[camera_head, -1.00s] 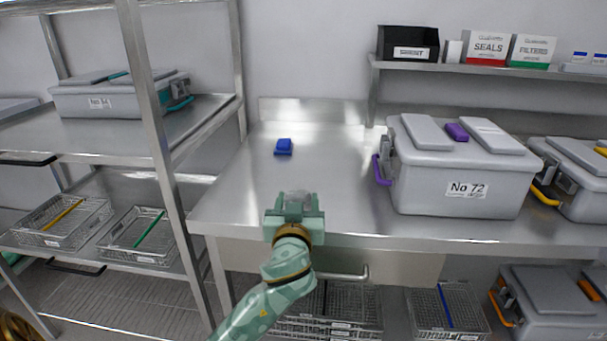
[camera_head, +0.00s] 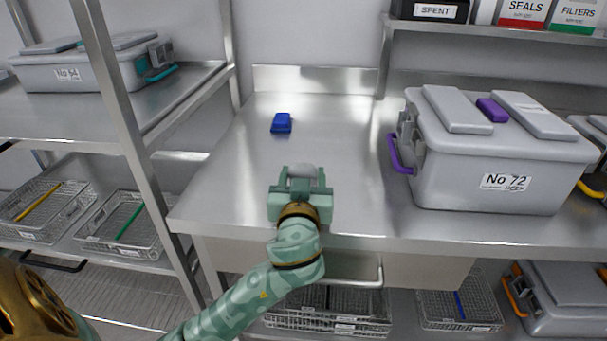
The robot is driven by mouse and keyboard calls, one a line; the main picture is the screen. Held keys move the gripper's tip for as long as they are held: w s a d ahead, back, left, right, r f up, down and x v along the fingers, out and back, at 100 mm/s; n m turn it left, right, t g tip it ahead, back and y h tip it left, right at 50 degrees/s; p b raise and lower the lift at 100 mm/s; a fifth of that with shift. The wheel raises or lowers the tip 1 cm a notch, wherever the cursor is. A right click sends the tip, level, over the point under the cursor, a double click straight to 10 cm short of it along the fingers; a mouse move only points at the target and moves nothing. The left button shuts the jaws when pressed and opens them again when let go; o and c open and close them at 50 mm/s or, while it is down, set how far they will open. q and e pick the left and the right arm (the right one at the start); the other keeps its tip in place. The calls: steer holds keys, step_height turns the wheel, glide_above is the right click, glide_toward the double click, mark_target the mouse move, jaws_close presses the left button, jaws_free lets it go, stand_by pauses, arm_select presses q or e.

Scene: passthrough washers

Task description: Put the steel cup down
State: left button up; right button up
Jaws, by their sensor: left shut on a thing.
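My left gripper (camera_head: 302,180) reaches over the front part of the steel table (camera_head: 225,165). It is shut on a small pale grey, metallic thing, which I take to be the steel cup (camera_head: 302,171). Only the cup's top shows between the fingers; the rest is hidden by the gripper. I cannot tell whether the cup touches the tabletop. My right gripper is not in view.
A small blue object (camera_head: 281,123) lies farther back on the table. A grey box marked No 72 (camera_head: 500,150) with a purple handle stands to the right. A shelf rack (camera_head: 130,150) is at the left. The tabletop around the gripper is clear.

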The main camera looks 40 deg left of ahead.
arm_select(q)
steer(key=shift+f, duration=0.1)
steer(key=o, duration=1.2)
steer(key=shift+r, duration=0.25)
steer(key=p+v, duration=0.1)
steer(key=v, duration=1.1)
steer(key=shift+p, duration=0.3)
steer(key=shift+w, duration=0.1)
